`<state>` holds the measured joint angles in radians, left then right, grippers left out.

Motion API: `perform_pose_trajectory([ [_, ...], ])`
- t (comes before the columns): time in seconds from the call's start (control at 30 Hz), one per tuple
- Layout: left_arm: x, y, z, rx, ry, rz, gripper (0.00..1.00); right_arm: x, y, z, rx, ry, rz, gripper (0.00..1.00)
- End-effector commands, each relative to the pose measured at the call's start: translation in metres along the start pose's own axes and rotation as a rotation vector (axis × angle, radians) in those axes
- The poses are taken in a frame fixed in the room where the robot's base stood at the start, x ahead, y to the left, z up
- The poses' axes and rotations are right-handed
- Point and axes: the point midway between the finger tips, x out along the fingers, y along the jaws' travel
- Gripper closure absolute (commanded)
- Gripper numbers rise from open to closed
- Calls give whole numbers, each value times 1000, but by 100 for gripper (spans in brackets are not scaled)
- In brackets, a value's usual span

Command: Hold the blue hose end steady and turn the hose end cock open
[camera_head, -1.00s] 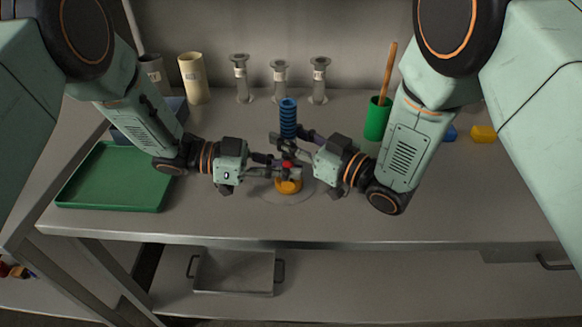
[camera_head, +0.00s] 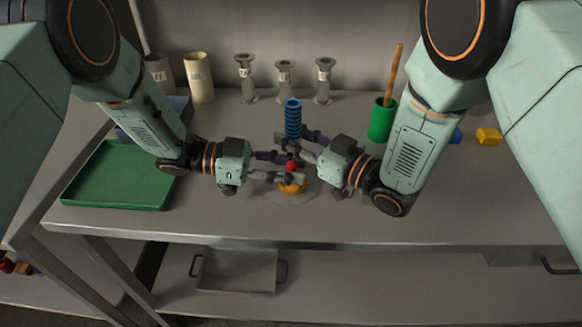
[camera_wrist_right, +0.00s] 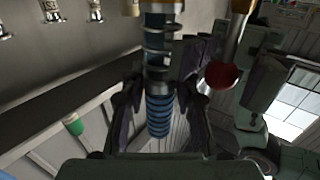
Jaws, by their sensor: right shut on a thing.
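The blue ribbed hose end (camera_head: 293,118) stands upright near the middle of the table. It also shows in the right wrist view (camera_wrist_right: 158,115). My right gripper (camera_head: 300,142) is shut on it, with one finger on each side in the right wrist view (camera_wrist_right: 158,95). The cock has a red ball knob (camera_head: 292,166), also seen in the right wrist view (camera_wrist_right: 222,76), above an orange base (camera_head: 291,188). My left gripper (camera_head: 288,168) is at the knob. Its fingers stand apart on either side of the knob; contact is unclear.
A green tray (camera_head: 118,206) lies at the left. A green cup (camera_head: 382,121) with a wooden stick stands at the right, with a yellow block (camera_head: 488,136) beyond. Several cylinders stand along the back wall. The front of the table is clear.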

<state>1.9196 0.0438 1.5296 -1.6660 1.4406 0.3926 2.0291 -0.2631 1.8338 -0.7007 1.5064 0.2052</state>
Motion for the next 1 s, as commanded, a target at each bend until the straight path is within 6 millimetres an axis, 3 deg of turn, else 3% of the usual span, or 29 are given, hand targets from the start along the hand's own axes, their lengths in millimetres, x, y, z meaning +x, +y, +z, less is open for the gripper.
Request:
perform_pose_trajectory([
  [0.6,-106,-1,0,1,2,-4,70,0,0,-1,-1,1,0,100],
  [1.0,-118,-1,0,-1,1,-1,70,0,0,-1,-1,1,0,100],
])
